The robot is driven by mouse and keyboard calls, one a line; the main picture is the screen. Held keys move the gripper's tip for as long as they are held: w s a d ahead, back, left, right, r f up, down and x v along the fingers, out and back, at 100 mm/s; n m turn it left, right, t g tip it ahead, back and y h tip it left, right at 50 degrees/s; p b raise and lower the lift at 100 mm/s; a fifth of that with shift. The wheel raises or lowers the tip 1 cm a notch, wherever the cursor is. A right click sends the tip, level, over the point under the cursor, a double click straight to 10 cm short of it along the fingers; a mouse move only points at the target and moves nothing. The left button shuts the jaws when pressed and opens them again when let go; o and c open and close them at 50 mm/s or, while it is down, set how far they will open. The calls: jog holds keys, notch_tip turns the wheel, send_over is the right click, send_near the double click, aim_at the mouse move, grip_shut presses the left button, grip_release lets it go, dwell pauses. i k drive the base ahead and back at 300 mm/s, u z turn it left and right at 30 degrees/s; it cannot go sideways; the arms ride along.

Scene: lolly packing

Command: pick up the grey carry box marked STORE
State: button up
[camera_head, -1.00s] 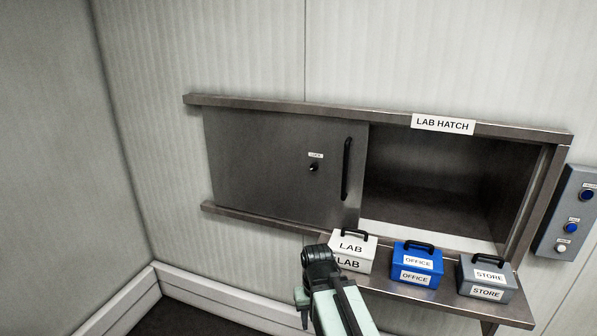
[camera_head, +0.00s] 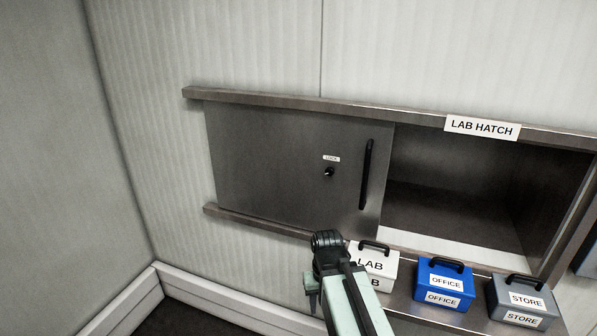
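The grey carry box marked STORE (camera_head: 497,301) stands on the steel shelf below the hatch, at the lower right. It has a black handle on top and white STORE labels on its lid and front. My gripper (camera_head: 313,295) is at the lower middle, left of the boxes and well apart from the grey box. It points away from the view behind my arm, and its fingers are too hidden to tell their state.
A blue OFFICE box (camera_head: 424,278) stands left of the grey box. A white LAB box (camera_head: 388,268) stands further left, partly behind my arm. The LAB HATCH opening (camera_head: 450,190) is behind them, with its sliding door (camera_head: 280,160) on the left. A shelf (camera_head: 402,300) bears the boxes.

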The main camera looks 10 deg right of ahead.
aim_at(517, 300)
jog(key=u, duration=1.2)
jog(key=k, duration=1.05)
jog(key=u, duration=0.05)
